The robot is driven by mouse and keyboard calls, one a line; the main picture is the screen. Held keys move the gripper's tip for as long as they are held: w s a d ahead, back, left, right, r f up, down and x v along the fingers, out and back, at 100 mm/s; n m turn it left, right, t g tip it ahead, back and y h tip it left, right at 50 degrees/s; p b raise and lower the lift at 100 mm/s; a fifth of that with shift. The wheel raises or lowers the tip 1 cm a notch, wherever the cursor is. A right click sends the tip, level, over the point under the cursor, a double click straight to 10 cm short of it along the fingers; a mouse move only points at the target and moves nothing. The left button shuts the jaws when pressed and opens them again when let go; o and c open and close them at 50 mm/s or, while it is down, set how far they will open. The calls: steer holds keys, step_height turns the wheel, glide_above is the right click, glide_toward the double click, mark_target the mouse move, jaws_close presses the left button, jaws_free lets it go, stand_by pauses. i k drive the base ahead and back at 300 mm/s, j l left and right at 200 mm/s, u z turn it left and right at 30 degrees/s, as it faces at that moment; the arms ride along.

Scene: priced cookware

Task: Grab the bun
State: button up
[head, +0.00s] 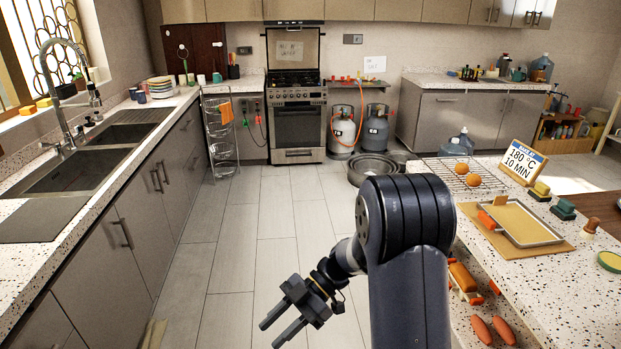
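Two round golden-brown items that look like buns (461,169) (473,180) rest on a wire rack (440,172) at the far end of the right counter. A longer orange-brown item, possibly a bun too (462,277), lies beside the counter's left edge, partly hidden by my arm. My gripper (270,335) hangs over the floor at the lower middle, left of the counter and apart from all these items. Its two fingers are spread and nothing shows between them.
A tray on a board (478,234) and a sign reading 180 °C, 10 MIN (522,162) stand on the right counter (540,285). Two sausage-like items (492,330) lie below the long item. A sink counter (70,210) runs along the left. The floor between is clear.

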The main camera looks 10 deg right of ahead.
mark_target(461, 169)
steer(key=i+z, duration=0.4)
steer(key=i, duration=0.15)
steer(key=i+j+z, duration=0.1)
steer(key=i+z, duration=0.3)
steer(key=i, duration=0.15)
steer(key=i+j+z, duration=0.3)
steer(key=i+z, duration=0.15)
steer(key=i+j+z, duration=0.1)
steer(key=i+z, duration=0.2)
steer(key=z, duration=0.15)
steer(key=i+j+z, duration=0.25)
steer(key=z, duration=0.2)
steer(key=i+j+z, duration=0.25)
steer(key=z, duration=0.25)
steer(key=i+j+z, duration=0.15)
steer(key=j+z, duration=0.3)
steer(key=i+j+z, duration=0.25)
steer(key=j, duration=0.2)
steer(key=j+z, duration=0.3)
steer(key=j, duration=0.1)
